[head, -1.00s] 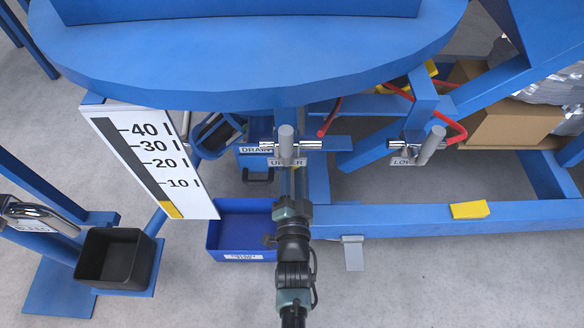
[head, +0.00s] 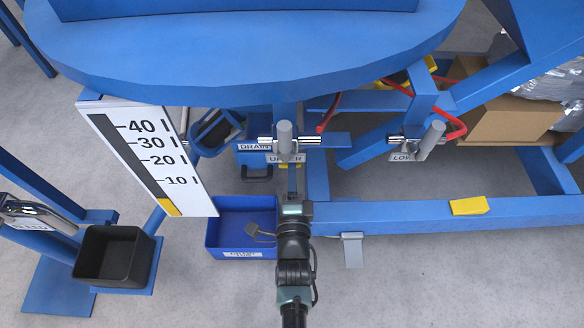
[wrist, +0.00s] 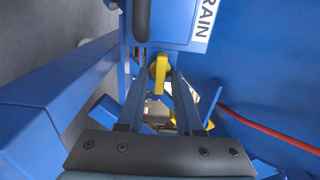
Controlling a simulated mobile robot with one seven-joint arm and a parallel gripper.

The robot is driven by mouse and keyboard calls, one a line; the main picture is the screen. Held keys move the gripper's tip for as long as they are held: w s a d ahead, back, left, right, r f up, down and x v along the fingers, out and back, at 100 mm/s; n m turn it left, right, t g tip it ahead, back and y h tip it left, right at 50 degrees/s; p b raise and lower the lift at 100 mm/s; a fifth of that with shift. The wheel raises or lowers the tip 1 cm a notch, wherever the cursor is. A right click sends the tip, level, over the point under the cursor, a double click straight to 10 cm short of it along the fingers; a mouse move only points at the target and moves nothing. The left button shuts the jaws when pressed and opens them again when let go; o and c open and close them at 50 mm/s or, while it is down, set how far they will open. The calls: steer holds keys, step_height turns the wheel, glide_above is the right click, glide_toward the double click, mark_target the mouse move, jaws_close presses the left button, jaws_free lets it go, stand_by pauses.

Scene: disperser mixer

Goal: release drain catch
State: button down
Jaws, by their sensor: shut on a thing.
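The yellow catch (wrist: 159,72) shows in the wrist view just below the blue drain box (wrist: 175,25). My gripper (wrist: 159,78) has its two long fingers on either side of the yellow catch and is shut on it. In the head view the drain box (head: 256,158), with its DRAIN label (head: 255,147) and dark handle (head: 257,175), is under the round blue platform. My arm (head: 293,250) reaches up from the bottom; the catch and fingertips are not clear there.
A blue bin (head: 213,230) with a grey item (head: 258,232) sits left of my arm. The UPPER valve lever (head: 285,138) is above my gripper, the LOWER one (head: 431,140) to the right. A blue frame beam (head: 400,216) runs right. A black bin (head: 112,255) stands left.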

stand_by(0.4)
steer(key=c, duration=0.9)
jaws_free()
steer(key=shift+s, duration=0.15)
steer(key=s+p, duration=0.5)
steer(key=s, duration=0.7)
steer(key=shift+s, duration=0.4)
